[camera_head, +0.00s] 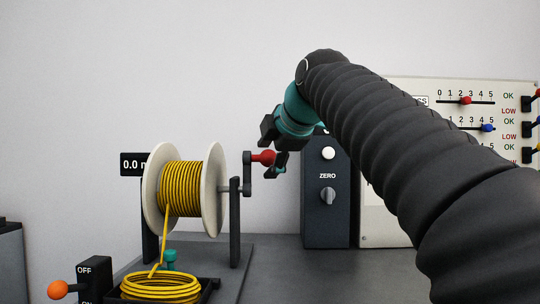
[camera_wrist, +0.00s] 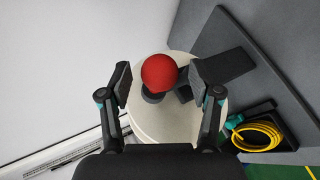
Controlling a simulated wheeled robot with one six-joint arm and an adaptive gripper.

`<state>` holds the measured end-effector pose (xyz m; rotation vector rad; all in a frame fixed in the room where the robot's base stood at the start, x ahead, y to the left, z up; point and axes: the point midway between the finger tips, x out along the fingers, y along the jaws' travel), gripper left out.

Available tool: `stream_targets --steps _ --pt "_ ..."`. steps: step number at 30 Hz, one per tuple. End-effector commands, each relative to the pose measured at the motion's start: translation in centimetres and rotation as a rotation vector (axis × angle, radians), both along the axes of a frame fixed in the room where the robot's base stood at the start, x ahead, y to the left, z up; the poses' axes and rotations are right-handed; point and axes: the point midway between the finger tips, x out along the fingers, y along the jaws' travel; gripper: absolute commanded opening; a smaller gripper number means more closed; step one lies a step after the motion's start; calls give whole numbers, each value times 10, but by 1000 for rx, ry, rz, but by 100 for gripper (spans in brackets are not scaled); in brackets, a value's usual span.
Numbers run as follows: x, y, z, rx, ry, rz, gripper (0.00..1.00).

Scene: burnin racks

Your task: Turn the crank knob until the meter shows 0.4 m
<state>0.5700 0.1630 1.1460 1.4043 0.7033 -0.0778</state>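The red crank knob (camera_head: 264,157) sits on a dark crank arm (camera_head: 247,175) at the right end of the spool's axle. The white-flanged spool (camera_head: 213,190) is wound with yellow cable. The dark meter (camera_head: 131,163) behind it reads "0.0 m", its right end hidden by the flange. My gripper (camera_head: 274,149) is open at the knob, coming from the upper right. In the wrist view the red knob (camera_wrist: 158,72) lies between the two spread fingers of my gripper (camera_wrist: 160,82), with a gap visible on each side.
Loose yellow cable (camera_head: 160,287) lies coiled in a dark tray in front of the spool. An OFF/ON lever switch (camera_head: 94,280) stands at the lower left. A dark box with a ZERO knob (camera_head: 327,215) and a white slider panel (camera_head: 375,222) stand to the right.

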Motion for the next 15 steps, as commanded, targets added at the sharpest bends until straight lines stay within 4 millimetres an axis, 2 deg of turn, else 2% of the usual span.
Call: stream_targets --steps 1,6,15 --pt "0 0 0 0 0 0 45" --pt "0 0 0 0 0 0 4" --pt "5 0 -1 0 1 0 4"
